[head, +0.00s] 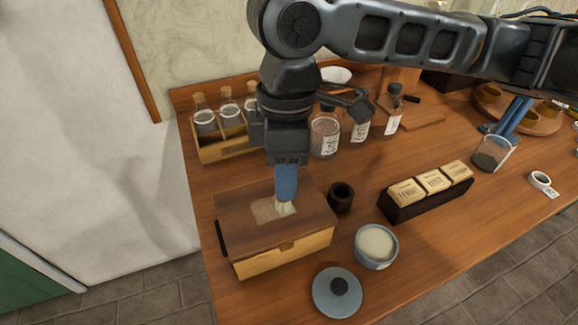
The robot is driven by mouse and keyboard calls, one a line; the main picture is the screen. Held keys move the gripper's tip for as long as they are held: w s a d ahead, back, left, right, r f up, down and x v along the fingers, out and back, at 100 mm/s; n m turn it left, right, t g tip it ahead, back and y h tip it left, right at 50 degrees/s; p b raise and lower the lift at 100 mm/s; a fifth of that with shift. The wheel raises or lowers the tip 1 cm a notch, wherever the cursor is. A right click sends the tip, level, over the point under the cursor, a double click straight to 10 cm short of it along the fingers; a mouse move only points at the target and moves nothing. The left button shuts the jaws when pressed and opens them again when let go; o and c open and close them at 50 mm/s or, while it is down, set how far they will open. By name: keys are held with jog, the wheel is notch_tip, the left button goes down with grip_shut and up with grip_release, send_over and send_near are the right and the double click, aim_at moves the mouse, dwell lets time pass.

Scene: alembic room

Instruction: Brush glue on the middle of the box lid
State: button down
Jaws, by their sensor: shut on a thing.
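The box (285,254) stands near the left end of the wooden table, with a flat brown lid (242,230) on top. A pale wet-looking patch (264,210) lies on the middle of the lid. My gripper (285,165) points down above the lid and is shut on the blue handle of a brush (286,184). The brush's pale bristles (284,208) reach down to the right part of the patch and appear to touch the lid. A blue pot of whitish glue (375,246) stands open to the right of the box. Its round blue lid (337,291) lies in front.
A small dark cup (341,196) stands close to the box's right side. A dark tray with several small blocks (427,194) is further right. Bottles in a wooden rack (228,149) and brown jars (324,133) stand behind. The front right tabletop is clear.

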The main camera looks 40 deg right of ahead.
jog(key=shift+w+a+p, duration=0.3)
jog(key=shift+a, duration=0.7)
jog(key=shift+w+a+p, duration=0.3)
jog(key=shift+a, duration=0.65)
jog(key=shift+s+d, duration=0.25)
jog(key=shift+d, duration=0.5)
jog(key=shift+s+d, duration=0.25)
jog(key=shift+d, duration=0.55)
jog(key=shift+s+d, duration=0.25)
jog(key=shift+d, duration=0.5)
jog(key=shift+a, duration=0.1)
jog(key=shift+w+a+p, duration=0.25)
jog(key=shift+a, duration=0.5)
jog(key=shift+w+a+p, duration=0.2)
jog(key=shift+w+a, duration=0.1)
jog(key=shift+a, duration=0.4)
jog(key=shift+w+a+p, duration=0.25)
jog(key=shift+a, duration=0.5)
jog(key=shift+w, duration=0.15)
jog(key=shift+w+d, duration=0.25)
jog(key=shift+w, duration=0.35)
